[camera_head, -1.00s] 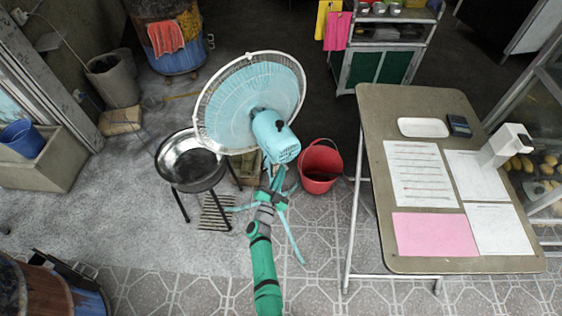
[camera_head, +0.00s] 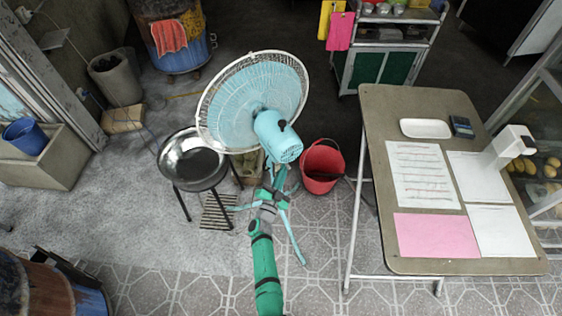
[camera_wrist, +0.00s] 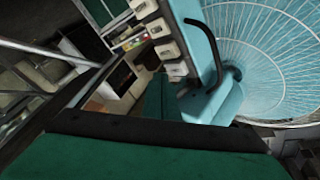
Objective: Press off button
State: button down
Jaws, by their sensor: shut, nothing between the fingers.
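A pale blue standing fan shows in the head view, with a round wire cage (camera_head: 233,92) and a motor housing (camera_head: 277,136). Its stand and legs are partly hidden by my arm. In the wrist view, a row of cream buttons (camera_wrist: 168,50) runs down the fan's blue body (camera_wrist: 205,95), with the cage (camera_wrist: 275,55) to the right. Which button is off cannot be read. My gripper (camera_head: 272,192) is shut and empty, at the fan's stand below the motor housing. Whether it touches the fan cannot be told.
A table (camera_head: 375,150) with papers stands to the right. A red bucket (camera_head: 322,167) is close to the right of the fan, and a metal basin on legs (camera_head: 193,160) is to the left. The tiled floor in front is mostly clear.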

jog(key=shift+w, duration=0.1)
jog(key=shift+w+a, duration=0.15)
jog(key=shift+a, duration=0.35)
jog(key=shift+w+d, duration=0.1)
jog(key=shift+d, duration=0.1)
jog(key=shift+w, duration=0.3)
dwell(0.3)
jog(key=s, duration=0.2)
jog(key=shift+s+a, duration=0.1)
jog(key=shift+s, duration=0.2)
